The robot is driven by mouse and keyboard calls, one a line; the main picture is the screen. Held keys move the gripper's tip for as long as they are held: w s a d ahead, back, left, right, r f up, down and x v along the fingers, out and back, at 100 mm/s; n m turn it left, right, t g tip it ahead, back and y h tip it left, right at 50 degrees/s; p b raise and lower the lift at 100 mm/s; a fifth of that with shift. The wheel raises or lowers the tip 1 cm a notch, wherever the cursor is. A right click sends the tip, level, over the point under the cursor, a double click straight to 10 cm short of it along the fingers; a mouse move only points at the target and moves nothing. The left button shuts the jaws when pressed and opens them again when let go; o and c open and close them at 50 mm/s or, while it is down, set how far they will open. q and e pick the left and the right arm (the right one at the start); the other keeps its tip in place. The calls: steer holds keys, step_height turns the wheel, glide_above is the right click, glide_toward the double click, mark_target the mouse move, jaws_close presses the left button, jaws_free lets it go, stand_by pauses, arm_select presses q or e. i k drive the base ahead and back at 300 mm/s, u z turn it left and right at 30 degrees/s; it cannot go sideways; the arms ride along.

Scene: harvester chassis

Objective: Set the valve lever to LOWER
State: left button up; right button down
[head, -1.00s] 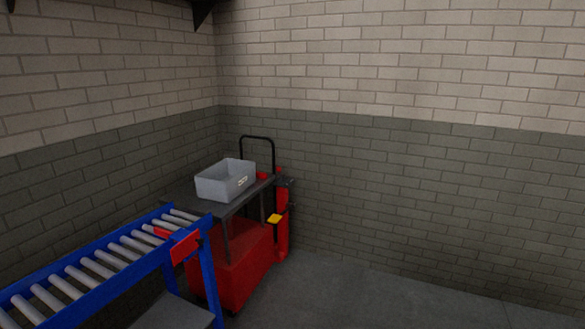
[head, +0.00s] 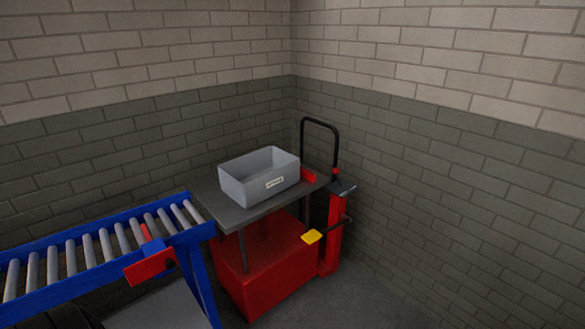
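A red lift cart (head: 268,268) with a dark flat top (head: 226,211) stands near the room corner. A red post (head: 335,232) rises at its right side. A small dark lever-like part (head: 347,191) sticks out near the top of the post; it is too small to read its setting or any LOWER marking. A yellow pedal-like pad (head: 311,236) juts out from the cart's front. A black hoop handle (head: 320,122) stands behind the post. Neither of my grippers is in view.
A grey bin (head: 259,178) sits on the cart top. A blue roller conveyor (head: 95,254) with a red plate (head: 148,266) comes in from the left, close to the cart. Brick walls close off the back and right. Some bare floor (head: 375,300) shows right of the cart.

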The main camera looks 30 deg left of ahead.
mark_target(335, 171)
steer(key=u, duration=1)
steer(key=i, duration=1.1)
steer(key=u, duration=0.9)
